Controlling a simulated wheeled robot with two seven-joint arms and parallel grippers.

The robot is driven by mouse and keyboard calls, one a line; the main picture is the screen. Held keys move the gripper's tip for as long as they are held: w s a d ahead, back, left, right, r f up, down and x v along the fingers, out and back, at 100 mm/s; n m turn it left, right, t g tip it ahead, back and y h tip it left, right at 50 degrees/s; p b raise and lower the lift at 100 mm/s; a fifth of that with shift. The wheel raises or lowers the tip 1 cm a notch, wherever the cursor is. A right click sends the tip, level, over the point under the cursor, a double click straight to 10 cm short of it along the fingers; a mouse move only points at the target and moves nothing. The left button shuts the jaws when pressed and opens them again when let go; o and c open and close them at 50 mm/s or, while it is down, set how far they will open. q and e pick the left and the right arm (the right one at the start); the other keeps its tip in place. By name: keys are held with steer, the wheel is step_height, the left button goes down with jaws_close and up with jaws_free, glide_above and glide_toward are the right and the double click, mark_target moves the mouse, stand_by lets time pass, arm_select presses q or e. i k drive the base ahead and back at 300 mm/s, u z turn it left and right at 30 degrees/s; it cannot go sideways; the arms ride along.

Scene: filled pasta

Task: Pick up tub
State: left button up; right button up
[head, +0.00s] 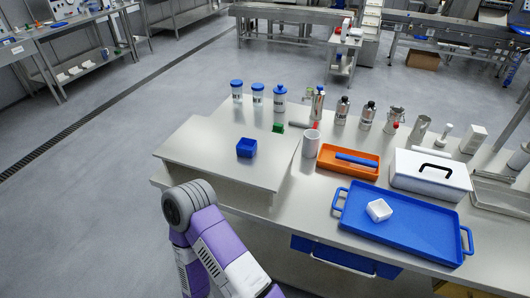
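A small square blue tub (246,148) stands on the raised pale board on the left part of the table. A small white square tub (379,210) sits on the blue tray (432,245), near its upper left part; it looks slightly turned and its top looks open. The frame does not show which of the two the task means. A purple and white arm of mine reaches up from the bottom edge, left of the table front. Neither of my grippers is in view, and nothing is seen touching either tub.
An orange tray (328,167) holds a blue bar-shaped item (357,159). Blue-lidded jars (257,95) and metal bottles (342,111) line the back. The raised board (205,150) is mostly clear.

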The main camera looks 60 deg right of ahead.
mark_target(246, 147)
steer(key=z, duration=1.55)
